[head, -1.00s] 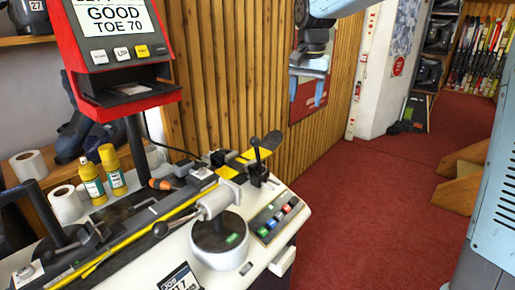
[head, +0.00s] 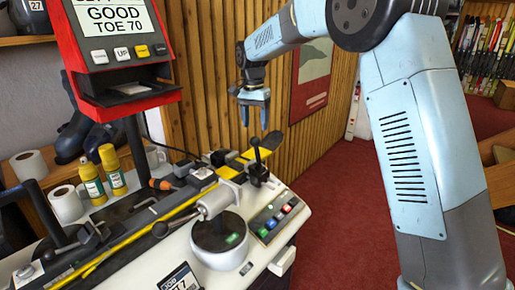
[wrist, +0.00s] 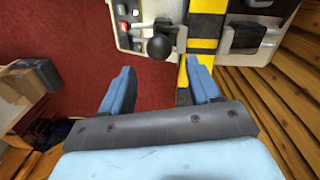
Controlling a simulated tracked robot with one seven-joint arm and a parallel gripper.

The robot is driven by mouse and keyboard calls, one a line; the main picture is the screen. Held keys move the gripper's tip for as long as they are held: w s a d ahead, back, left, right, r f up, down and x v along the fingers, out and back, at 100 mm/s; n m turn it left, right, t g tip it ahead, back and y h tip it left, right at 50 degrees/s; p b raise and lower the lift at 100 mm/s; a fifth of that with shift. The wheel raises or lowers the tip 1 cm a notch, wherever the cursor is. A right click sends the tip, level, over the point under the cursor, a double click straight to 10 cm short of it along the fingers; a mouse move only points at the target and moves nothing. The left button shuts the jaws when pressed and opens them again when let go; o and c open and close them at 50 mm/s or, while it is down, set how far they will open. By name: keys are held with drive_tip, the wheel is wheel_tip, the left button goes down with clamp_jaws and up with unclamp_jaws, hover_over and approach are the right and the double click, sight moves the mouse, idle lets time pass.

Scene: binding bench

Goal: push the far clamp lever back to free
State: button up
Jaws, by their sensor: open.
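The far clamp lever (head: 257,151) is a black upright lever with a round knob, standing at the far end of the bench beside the yellow-and-black ski. In the wrist view its black knob (wrist: 159,47) shows just beyond the fingertips, roughly centred between them. My gripper (head: 254,118) is open and empty, pointing down above the lever; in the head view its fingertips appear slightly above the knob, apart from it. In the wrist view my gripper (wrist: 160,72) shows two blue fingers spread wide. The exact gap to the lever is hard to judge.
A red display stand (head: 125,60) rises at the back left. Wood slat wall (head: 212,70) runs behind; open red carpet lies to the right.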

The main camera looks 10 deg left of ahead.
sight(256, 147)
drive_tip(key=f, duration=1)
drive_tip(key=shift+d, duration=0.2)
drive_tip(key=shift+r, duration=0.1)
clamp_jaws()
drive_tip(key=shift+d, duration=0.2)
drive_tip(key=shift+a, duration=0.2)
